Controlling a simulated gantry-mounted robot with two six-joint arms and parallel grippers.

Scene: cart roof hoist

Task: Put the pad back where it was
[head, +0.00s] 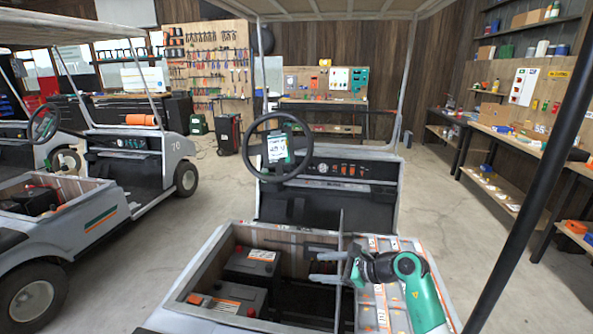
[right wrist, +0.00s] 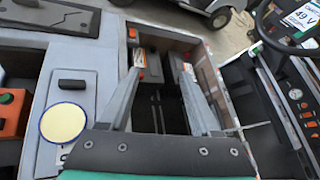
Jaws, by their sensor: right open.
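A flat tablet-like pad (head: 278,149) with a lit "49 V" reading and a dark and green casing is at the cart's steering wheel. It also shows in the top right of the right wrist view (right wrist: 303,17). I cannot tell how it is held there. My right gripper (head: 316,268) is over the open battery bay, below and to the right of the pad and well apart from it. Its two grey fingers (right wrist: 158,75) are spread with nothing between them. My left gripper is not in view.
Dark batteries (head: 252,263) sit in the bay under my right gripper. The steering wheel (head: 253,160) and roof posts (head: 405,85) stand around the seat area.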

